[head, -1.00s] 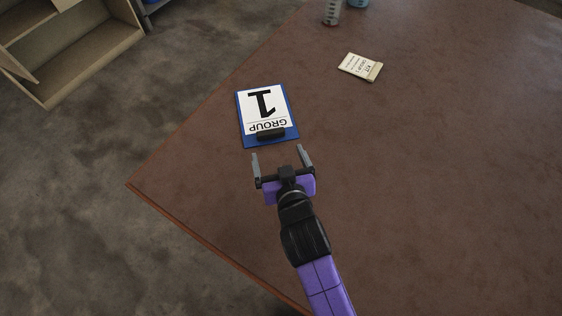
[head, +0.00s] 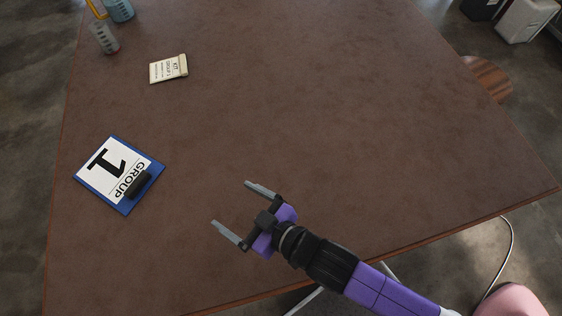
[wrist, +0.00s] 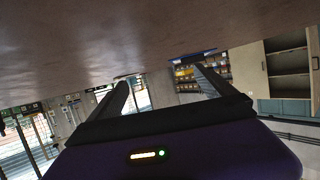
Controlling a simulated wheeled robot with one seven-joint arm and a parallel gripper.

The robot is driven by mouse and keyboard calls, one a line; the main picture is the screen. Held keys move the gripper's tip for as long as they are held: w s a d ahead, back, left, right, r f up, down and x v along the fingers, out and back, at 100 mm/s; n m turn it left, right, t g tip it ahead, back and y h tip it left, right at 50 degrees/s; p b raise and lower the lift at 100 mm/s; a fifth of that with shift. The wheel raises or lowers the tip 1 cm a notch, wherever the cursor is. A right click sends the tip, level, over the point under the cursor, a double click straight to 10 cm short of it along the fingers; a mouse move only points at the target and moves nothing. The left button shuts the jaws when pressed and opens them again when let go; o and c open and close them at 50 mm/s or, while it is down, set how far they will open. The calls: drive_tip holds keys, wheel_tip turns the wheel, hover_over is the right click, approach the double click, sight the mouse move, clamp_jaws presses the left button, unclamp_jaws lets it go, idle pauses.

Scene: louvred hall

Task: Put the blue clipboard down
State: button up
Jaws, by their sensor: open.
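The blue clipboard (head: 127,207) lies flat on the brown table (head: 300,110), toward its left side in the head view. It bears a white sheet reading "GROUP 1" and has a black clip at its lower right end. My gripper (head: 238,208) is open and empty, to the right of the clipboard and apart from it. In the wrist view my gripper's fingers (wrist: 160,90) are spread with nothing between them. A blue edge near the right finger in that view may be the clipboard (wrist: 192,55).
A small cream kit packet (head: 168,69) lies farther back. A grey beaker with a red rim (head: 104,38) and a blue cup (head: 119,9) stand at the back left. A wooden stool seat (head: 488,78) is past the right edge. The table's middle is clear.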

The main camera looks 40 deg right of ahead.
drive_tip(key=shift+m+t+h, duration=0.4)
drive_tip(key=shift+m+h, duration=0.3)
drive_tip(key=shift+m, duration=0.1)
drive_tip(key=s+d+r, duration=0.1)
drive_tip(key=s+d, duration=0.1)
drive_tip(key=s, duration=0.1)
drive_tip(key=s+d+r, duration=0.1)
drive_tip(key=s+d, duration=0.2)
drive_tip(key=s+d+r, duration=0.1)
drive_tip(key=s+d, duration=0.2)
drive_tip(key=shift+s+d, duration=0.2)
drive_tip(key=shift+s, duration=0.2)
drive_tip(key=s+d+r+m+t+h, duration=0.1)
drive_tip(key=s+d+r+m+h, duration=0.1)
drive_tip(key=s+d+r, duration=0.4)
drive_tip(key=s+r+h, duration=0.1)
drive_tip(key=s+r, duration=0.2)
drive_tip(key=s, duration=0.1)
drive_tip(key=shift+r, duration=0.2)
